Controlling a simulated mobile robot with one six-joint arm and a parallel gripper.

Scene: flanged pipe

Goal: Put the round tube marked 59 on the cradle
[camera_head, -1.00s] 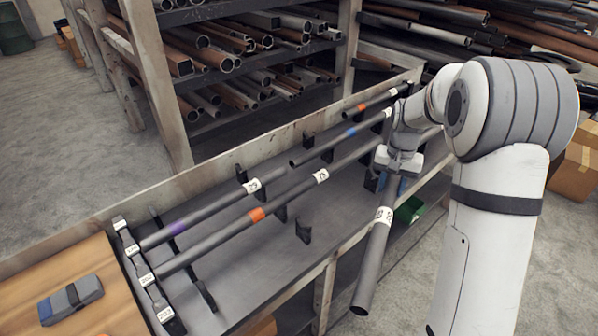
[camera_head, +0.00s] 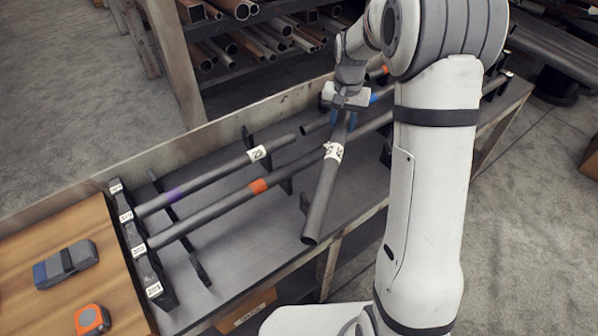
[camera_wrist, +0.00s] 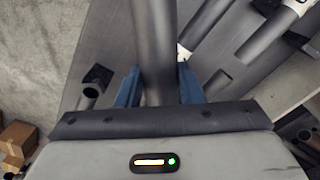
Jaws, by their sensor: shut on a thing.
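My gripper (camera_head: 343,116) is shut on a dark grey round tube (camera_head: 319,203), holding it near its upper end. The tube tilts down toward the viewer, and its open end shows near the bench's front edge. Its white label (camera_head: 334,151) is turned, and I cannot read the number surely. In the wrist view the tube (camera_wrist: 156,45) runs between the blue fingers. Black notched supports (camera_head: 197,268) stand on the bench, and a block with numbered tags (camera_head: 142,250) stands at its left end. I cannot tell which is the cradle.
A tube labelled 29 with a purple band (camera_head: 205,187) and a tube with an orange band (camera_head: 220,206) lie across the supports. A wooden board (camera_head: 45,220) at left holds an orange tape measure (camera_head: 91,320). The bench's front strip looks clear.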

